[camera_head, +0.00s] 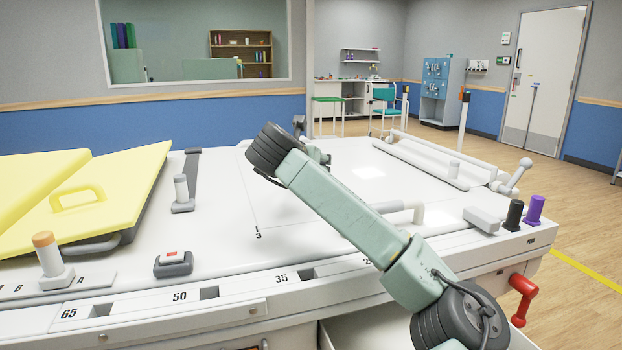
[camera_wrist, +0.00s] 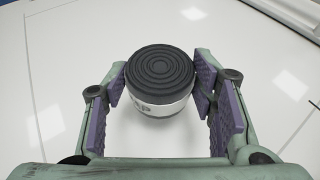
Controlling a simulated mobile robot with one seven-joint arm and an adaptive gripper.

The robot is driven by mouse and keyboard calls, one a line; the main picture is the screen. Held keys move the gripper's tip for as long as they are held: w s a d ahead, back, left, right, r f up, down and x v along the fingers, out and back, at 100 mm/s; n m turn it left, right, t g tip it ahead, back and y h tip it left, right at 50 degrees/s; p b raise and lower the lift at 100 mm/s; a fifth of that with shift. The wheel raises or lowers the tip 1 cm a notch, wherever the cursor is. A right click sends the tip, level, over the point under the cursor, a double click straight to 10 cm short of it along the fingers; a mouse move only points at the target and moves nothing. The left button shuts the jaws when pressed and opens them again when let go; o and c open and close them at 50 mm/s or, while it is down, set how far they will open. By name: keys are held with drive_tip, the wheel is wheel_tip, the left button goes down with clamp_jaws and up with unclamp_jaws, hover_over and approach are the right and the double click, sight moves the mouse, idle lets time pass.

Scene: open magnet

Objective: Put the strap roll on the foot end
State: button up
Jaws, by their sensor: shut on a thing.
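The strap roll (camera_wrist: 160,73) shows in the wrist view as a round black coil with ridged rings on top and a pale band with dark letters round its side. My gripper (camera_wrist: 161,88) has its purple-padded fingers closed on both sides of the roll. A bare white surface lies below it; I cannot tell whether the roll touches it. In the head view my arm hides the roll and most of my gripper. The long white table (camera_head: 350,190) fills the middle; its right end bears a small dark label that I cannot read surely.
Yellow pads (camera_head: 120,190) cover the table's left part. A red-buttoned box (camera_head: 173,263) and an orange-topped post (camera_head: 50,258) stand near the front edge. A grey block (camera_head: 481,219), a black peg (camera_head: 514,215) and a purple peg (camera_head: 535,209) stand front right. A railed frame (camera_head: 430,160) lies back right.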

drive_tip(key=shift+f, duration=1.85)
drive_tip(key=shift+f, duration=0.2)
drive_tip(key=o, duration=1.2)
drive_tip(key=shift+c, duration=0.2)
drive_tip(key=shift+r, duration=0.2)
drive_tip(key=b+v, duration=0.2)
drive_tip(key=v, duration=1)
drive_tip(key=shift+f, duration=0.1)
